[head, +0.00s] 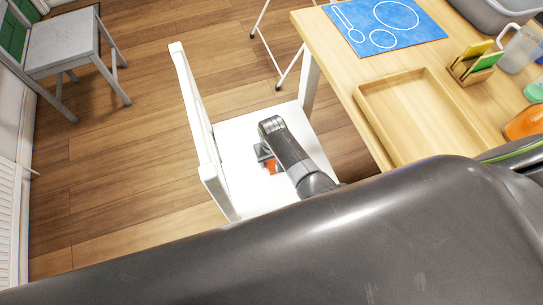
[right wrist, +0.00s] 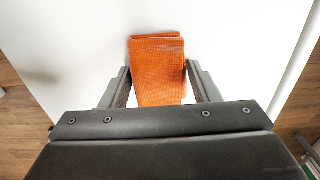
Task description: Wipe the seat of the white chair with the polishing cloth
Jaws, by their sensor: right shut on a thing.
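The white chair (head: 236,134) stands in the middle of the head view with its backrest to the left. My right gripper (head: 266,160) is low over the seat. It is shut on the orange polishing cloth (right wrist: 158,68), which shows as a folded piece between the two fingers in the right wrist view. Only a small bit of the cloth shows in the head view, beside the gripper. The white seat also fills much of the right wrist view (right wrist: 75,50). A faint greyish smudge is on the seat at left there. Whether the cloth touches the seat is unclear. My left gripper is out of view.
A wooden table (head: 335,50) stands right of the chair, with a wooden tray (head: 375,122), a blue mat (head: 385,25), a sponge holder (head: 470,70), a clear jug (head: 518,50) and an orange bottle (head: 524,124). A grey chair (head: 62,45) is at upper left. Floor left of the white chair is clear.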

